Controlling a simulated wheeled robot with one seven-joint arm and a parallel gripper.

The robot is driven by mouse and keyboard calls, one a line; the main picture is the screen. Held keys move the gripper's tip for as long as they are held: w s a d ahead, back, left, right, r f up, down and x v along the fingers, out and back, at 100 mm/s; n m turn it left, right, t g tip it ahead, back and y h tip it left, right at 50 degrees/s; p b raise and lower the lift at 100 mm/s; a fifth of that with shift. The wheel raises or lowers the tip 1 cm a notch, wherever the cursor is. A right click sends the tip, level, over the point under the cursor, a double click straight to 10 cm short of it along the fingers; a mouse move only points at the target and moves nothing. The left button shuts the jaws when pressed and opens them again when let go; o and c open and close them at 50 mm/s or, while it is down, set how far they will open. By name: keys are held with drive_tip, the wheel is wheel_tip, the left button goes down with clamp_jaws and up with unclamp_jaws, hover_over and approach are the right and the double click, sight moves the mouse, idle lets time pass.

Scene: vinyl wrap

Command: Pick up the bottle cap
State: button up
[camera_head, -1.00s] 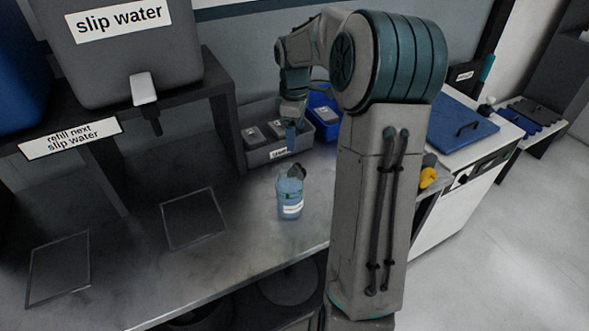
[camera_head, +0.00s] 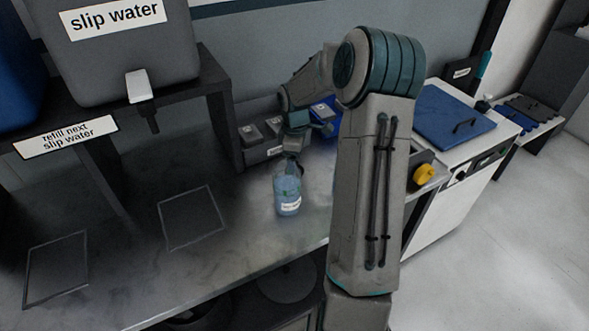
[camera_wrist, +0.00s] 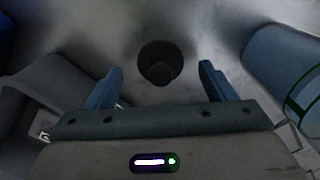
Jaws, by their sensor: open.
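The bottle cap (camera_wrist: 160,60) is a dark round piece with a smaller round top, on the grey metal counter in the wrist view. My gripper (camera_wrist: 160,68) is open, with one blue finger on each side of the cap in that view. Nothing is held, and I cannot tell the height left between the fingertips and the cap. A clear bluish bottle (camera_head: 288,196) with a white label stands upright close by. It fills the right edge of the wrist view (camera_wrist: 280,62). In the head view my gripper is low behind the bottle, and the cap is not clearly distinguishable there.
A grey bin (camera_head: 262,152) and a blue bin (camera_head: 325,112) stand behind my gripper. A dark shelf (camera_head: 225,125) carries the slip water tank (camera_head: 130,60) at left. The counter (camera_head: 240,245) in front is clear.

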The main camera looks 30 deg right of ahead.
wheel_tip(320, 180, down, 2)
drive_tip(key=shift+f, duration=0.1)
drive_tip(key=shift+c, duration=0.4)
drive_tip(key=c, duration=1)
